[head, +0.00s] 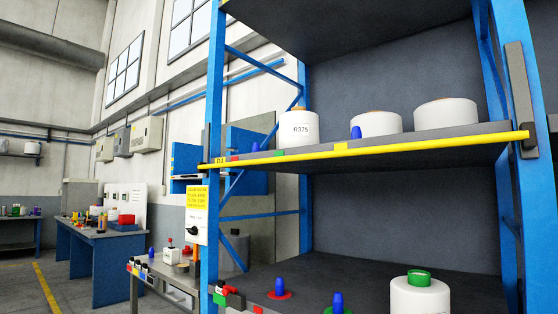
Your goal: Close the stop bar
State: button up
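A long yellow bar (400,145), which looks like the stop bar, runs along the front of the rack's middle shelf. Its right end meets a dark fitting (529,142) on the right blue post, and its left end reaches the left post. It lies about level with the shelf edge; I cannot tell whether it is latched. A grey upright plate (519,90) is on the right post above that end. My gripper is not in view.
Three white bobbins (297,129) (376,124) (445,113) and a blue peg (356,132) stand on the middle shelf. Below are blue pegs (337,302) and a bobbin with a green top (420,297). A yellow sign (197,197) hangs on the left post. Workbenches (105,245) stand far left.

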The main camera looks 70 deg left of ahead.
aim_at(527, 134)
jog(key=u, duration=2.5)
jog(key=k, duration=0.45)
jog(key=u, duration=0.6)
jog(key=i, duration=1.15)
jog(key=z, duration=0.85)
